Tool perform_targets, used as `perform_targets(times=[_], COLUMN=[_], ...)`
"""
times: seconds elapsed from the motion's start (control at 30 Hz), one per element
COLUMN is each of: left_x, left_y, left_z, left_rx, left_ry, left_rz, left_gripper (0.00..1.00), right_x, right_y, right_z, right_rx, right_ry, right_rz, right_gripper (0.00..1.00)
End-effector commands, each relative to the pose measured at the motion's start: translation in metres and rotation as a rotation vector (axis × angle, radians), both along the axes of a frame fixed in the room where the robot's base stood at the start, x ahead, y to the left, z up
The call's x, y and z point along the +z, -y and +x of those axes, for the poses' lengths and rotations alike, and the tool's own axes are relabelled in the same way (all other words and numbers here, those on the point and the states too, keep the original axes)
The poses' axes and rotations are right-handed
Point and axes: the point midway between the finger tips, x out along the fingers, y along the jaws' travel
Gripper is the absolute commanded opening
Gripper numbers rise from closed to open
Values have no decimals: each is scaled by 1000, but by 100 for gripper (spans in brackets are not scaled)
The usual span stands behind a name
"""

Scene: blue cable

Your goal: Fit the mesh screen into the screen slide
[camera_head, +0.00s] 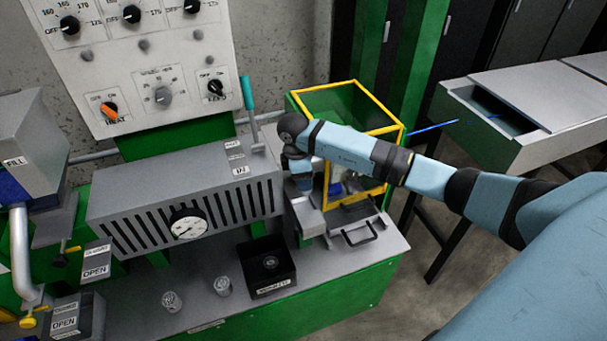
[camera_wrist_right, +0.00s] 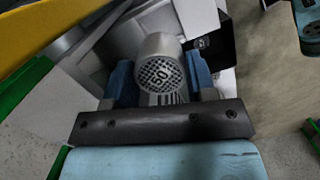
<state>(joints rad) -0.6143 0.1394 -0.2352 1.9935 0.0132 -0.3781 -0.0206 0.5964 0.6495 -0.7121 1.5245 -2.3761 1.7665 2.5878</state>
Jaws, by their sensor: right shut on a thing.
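My right gripper (camera_head: 302,184) points down at the right end of the grey machine, in front of the yellow-framed box. In the right wrist view, its blue fingers (camera_wrist_right: 162,84) are shut on a mesh screen (camera_wrist_right: 160,72), a grey cylinder with a mesh face marked "50". Two similar mesh cylinders stand on the bench, one at the left (camera_head: 172,301) and one nearer the black box (camera_head: 223,286). A grey metal block (camera_head: 308,217) lies just below my right gripper; I cannot tell whether it is the screen slide. My left gripper is not in view.
A black open box (camera_head: 272,284) with a round part inside stands on the bench front. A plate with a black handle (camera_head: 357,236) lies right of the gripper. The yellow-framed guard (camera_head: 391,130) stands close behind. The grey vented housing (camera_head: 135,209) is to the left.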

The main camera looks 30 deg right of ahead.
Motion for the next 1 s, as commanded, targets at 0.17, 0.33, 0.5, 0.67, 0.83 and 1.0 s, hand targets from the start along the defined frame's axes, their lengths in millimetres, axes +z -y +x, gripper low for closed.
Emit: perform_targets(times=[0.17, 0.33, 0.5, 0.67, 0.83, 1.0], left_x=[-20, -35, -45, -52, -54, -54], left_y=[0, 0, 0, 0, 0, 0], left_z=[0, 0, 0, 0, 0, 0], left_rx=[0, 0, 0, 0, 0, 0], left_ry=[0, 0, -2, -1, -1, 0], left_rz=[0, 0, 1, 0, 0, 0], left_gripper=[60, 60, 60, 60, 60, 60], right_x=[-25, -44, -60, -75, -82, -82], right_y=[0, 0, 0, 0, 0, 0], right_z=[0, 0, 0, 0, 0, 0], right_rx=[0, 0, 1, 1, 1, 1], right_ry=[0, 0, -1, 0, 0, 1], right_rz=[0, 0, -1, 1, 0, 0], right_gripper=[24, 24, 24, 24, 24, 24])
